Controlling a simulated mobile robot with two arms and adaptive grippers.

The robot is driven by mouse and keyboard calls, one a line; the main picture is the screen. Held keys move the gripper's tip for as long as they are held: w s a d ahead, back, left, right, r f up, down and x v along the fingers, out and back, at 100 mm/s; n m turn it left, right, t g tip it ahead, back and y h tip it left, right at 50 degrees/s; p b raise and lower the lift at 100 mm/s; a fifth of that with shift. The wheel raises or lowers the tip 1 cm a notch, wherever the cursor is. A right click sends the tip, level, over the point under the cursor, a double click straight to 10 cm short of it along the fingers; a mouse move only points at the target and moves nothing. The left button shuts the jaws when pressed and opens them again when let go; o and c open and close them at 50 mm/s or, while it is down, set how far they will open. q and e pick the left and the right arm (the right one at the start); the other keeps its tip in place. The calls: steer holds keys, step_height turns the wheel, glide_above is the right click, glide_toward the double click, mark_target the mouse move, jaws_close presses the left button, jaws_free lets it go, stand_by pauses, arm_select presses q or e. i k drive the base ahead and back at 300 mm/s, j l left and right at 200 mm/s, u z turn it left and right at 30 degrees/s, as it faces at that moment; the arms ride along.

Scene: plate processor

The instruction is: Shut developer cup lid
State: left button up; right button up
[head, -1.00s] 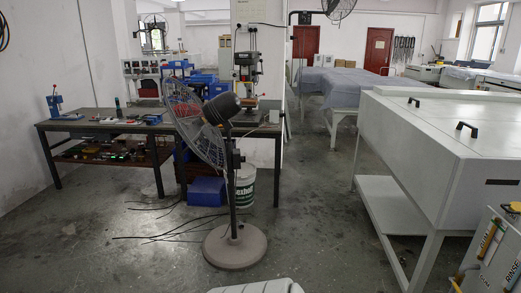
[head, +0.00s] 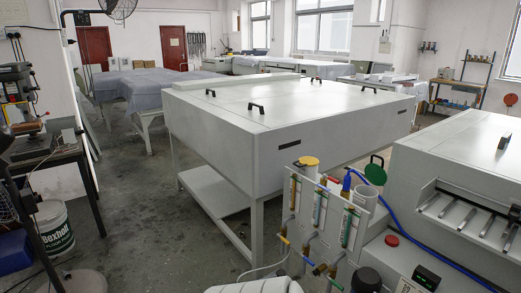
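A white cup (head: 365,197) stands at the right end of the hose panel on the plate processor (head: 445,165). A round green lid (head: 375,169) stands raised behind this cup, so the cup looks open. A second cup (head: 305,172) at the left end of the panel has a yellow lid (head: 309,161) that lies flat on top. I cannot read which cup is the developer's.
A blue hose (head: 398,224) runs from the panel across the processor's front. A large white cabinet (head: 285,115) stands behind. Open floor (head: 165,235) lies to the left.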

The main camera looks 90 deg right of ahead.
mark_target(376, 174)
steer(key=z, duration=1.9)
